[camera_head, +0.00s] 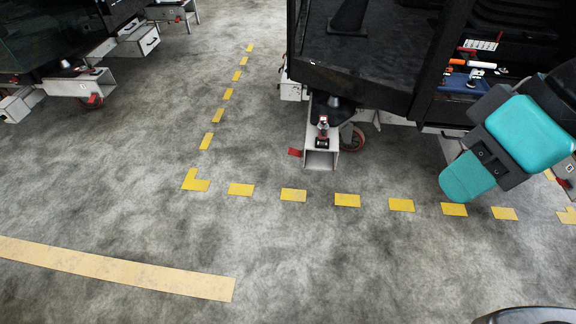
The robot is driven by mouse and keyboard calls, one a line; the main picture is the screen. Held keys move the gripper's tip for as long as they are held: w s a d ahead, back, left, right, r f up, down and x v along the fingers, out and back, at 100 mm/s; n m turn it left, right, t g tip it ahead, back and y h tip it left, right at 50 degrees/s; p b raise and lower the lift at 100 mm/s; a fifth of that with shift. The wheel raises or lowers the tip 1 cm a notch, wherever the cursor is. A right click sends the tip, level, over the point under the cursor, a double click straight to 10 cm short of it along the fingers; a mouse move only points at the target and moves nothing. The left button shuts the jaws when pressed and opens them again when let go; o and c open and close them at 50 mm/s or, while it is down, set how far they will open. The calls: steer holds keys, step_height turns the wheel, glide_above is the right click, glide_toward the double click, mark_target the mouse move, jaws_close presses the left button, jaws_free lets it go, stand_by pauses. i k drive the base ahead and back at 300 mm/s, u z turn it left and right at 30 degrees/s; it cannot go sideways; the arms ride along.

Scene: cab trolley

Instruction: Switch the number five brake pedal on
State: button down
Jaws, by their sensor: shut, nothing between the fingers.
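A dark cab on a trolley (350,75) stands at the upper middle and right. At its near left corner is a white channel-shaped leg (321,159) with a caster (356,138) behind it. A small red pedal (295,152) sticks out to the left of that leg. A small red-and-white part (322,128) stands on the leg. I can read no pedal numbers, so I cannot tell which one is number five. My arm, with teal covers, hangs at the right in front of the cab and hides part of its lower edge. I cannot make out my gripper's fingers.
Yellow dashes (347,200) mark the grey floor around the trolley, with a long solid strip (120,270) at lower left. A second trolley (83,83) stands at upper left. Tools (475,65) lie on the cab at right. The floor in front is clear.

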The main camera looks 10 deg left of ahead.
mark_target(293, 151)
steer(key=k, duration=0.7)
steer(key=u, duration=0.45)
steer(key=i, duration=0.55)
steer(key=u, duration=0.8)
steer(key=i, duration=0.8)
steer(key=z, duration=0.5)
steer(key=i, duration=0.95)
steer(key=z, duration=0.75)
